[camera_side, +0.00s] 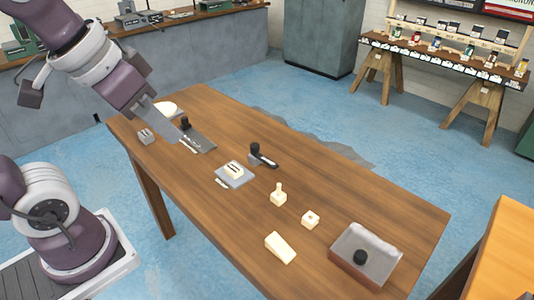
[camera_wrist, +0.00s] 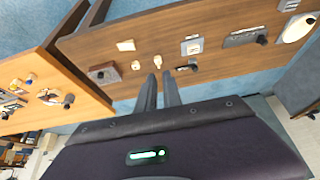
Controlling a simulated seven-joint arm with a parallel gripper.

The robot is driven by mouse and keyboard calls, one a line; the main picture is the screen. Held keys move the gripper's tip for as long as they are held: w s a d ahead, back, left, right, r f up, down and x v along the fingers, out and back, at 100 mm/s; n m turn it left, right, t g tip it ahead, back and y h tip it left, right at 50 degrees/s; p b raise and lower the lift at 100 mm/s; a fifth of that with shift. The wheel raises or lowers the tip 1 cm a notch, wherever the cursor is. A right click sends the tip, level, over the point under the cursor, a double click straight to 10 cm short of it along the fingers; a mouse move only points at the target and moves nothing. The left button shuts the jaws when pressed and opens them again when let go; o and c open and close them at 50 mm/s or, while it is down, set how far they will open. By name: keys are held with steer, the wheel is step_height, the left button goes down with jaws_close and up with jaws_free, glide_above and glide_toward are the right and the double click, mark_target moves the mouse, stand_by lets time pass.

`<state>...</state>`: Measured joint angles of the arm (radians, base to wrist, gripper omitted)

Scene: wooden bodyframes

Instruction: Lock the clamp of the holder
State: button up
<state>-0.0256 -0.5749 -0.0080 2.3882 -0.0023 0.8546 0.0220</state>
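A clamp with a black knob and a dark lever (camera_side: 264,158) stands on the table beside a grey holder plate (camera_side: 242,182) that carries a pale block (camera_side: 235,169). Lever and plate also show in the wrist view, the clamp (camera_wrist: 188,67) below the plate (camera_wrist: 192,46). I cannot tell whether the clamp is locked. A second black knob (camera_side: 185,123) stands at a long dark base (camera_side: 201,142). My gripper (camera_side: 183,138) hangs above the far left part of the table, apart from the clamp. In the wrist view its fingers (camera_wrist: 160,76) are parted with nothing between them.
Pale pieces lie towards the near end: a pegged block (camera_side: 278,198), a cube (camera_side: 311,219) and a wedge (camera_side: 280,247). A box with a black knob (camera_side: 368,252) stands at the near right. A small grey block (camera_side: 145,136) and a white disc (camera_side: 165,108) are far left.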

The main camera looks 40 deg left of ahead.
steer(key=shift+g, duration=0.3)
steer(key=w, duration=0.7)
steer(key=w+a, duration=0.1)
steer(key=w, duration=0.3)
steer(key=shift+a, duration=0.1)
jaws_close()
steer(key=w+a+f, duration=0.3)
steer(key=w+f, duration=0.7)
steer(key=w, duration=0.1)
steer(key=w+a+f+g, duration=0.1)
steer(key=w+a+f, duration=0.2)
steer(key=w+f, duration=0.6)
steer(key=w, duration=0.3)
steer(key=shift+w+a+f, duration=0.15)
steer(key=shift+a+f, duration=0.25)
steer(key=shift+f, duration=0.15)
steer(key=x, duration=0.9)
steer(key=shift+w+f, duration=0.15)
steer(key=shift+f, duration=0.2)
steer(key=s, duration=0.2)
steer(key=shift+s, duration=1)
